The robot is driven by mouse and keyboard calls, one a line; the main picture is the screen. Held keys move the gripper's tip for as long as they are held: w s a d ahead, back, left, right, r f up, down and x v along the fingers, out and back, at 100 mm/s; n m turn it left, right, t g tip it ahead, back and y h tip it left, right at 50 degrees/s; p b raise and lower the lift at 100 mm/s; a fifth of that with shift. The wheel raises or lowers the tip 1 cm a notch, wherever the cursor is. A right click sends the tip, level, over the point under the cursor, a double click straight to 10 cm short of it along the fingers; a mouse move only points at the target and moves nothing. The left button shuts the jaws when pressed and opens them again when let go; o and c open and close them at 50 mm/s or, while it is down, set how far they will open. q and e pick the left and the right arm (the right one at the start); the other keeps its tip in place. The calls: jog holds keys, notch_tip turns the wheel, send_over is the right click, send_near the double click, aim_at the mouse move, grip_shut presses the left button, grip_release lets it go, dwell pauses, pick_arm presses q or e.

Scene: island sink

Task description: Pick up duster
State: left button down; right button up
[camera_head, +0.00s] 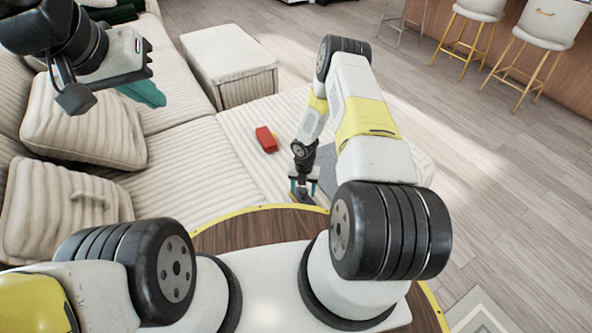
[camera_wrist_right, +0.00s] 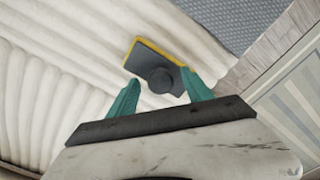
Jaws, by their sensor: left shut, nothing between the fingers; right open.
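The duster (camera_wrist_right: 152,58) appears in the right wrist view as a dark grey block with a yellow edge and a round knob, lying on the ribbed cream couch. My right gripper (camera_wrist_right: 162,78) is open, its teal fingers on either side of the duster's near part and knob. I cannot tell whether they touch it. In the head view the right gripper (camera_head: 304,184) is low over the couch, near the table edge; the duster is mostly hidden there. My left gripper (camera_head: 150,66) is shut and empty, raised above the couch at upper left.
A red object (camera_head: 266,139) lies on the couch (camera_head: 205,165) left of my right gripper. A grey cloth (camera_head: 326,168) is just right of it.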

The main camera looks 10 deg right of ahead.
aim_at(303, 190)
jog(key=shift+f, duration=0.45)
grip_shut()
jog(key=shift+r, duration=0.15)
jog(key=shift+r, duration=0.6)
notch_tip(303, 190, up, 2)
jog(key=shift+r, duration=0.2)
jog(key=s+r, duration=0.1)
jog(key=s, duration=1.5)
